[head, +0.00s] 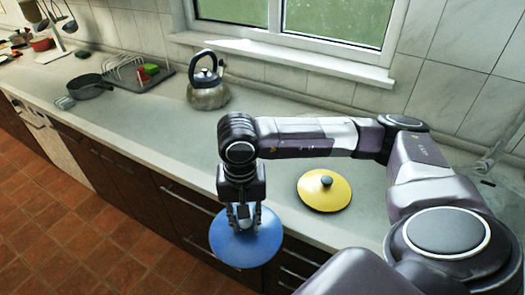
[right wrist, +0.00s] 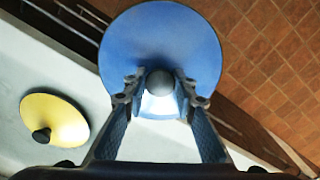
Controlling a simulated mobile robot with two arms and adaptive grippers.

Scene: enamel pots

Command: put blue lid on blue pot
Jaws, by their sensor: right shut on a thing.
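The blue lid (head: 240,250) is held near the front edge of the counter, partly over the floor side in the head view. My right gripper (head: 245,217) points down and is shut on the lid's knob. In the right wrist view the lid (right wrist: 160,38) lies beyond the fingers, and its round grey knob sits between the fingertips (right wrist: 160,85). The lid looks raised, but its height over the counter edge is hard to tell. No blue pot shows in either view. My left gripper is not in view.
A yellow lid (head: 338,195) with a black knob lies on the counter (head: 150,130), right of my right gripper. A kettle (head: 208,92), a dark pan (head: 90,88) and a dish rack (head: 130,72) stand farther back left. The counter between is clear.

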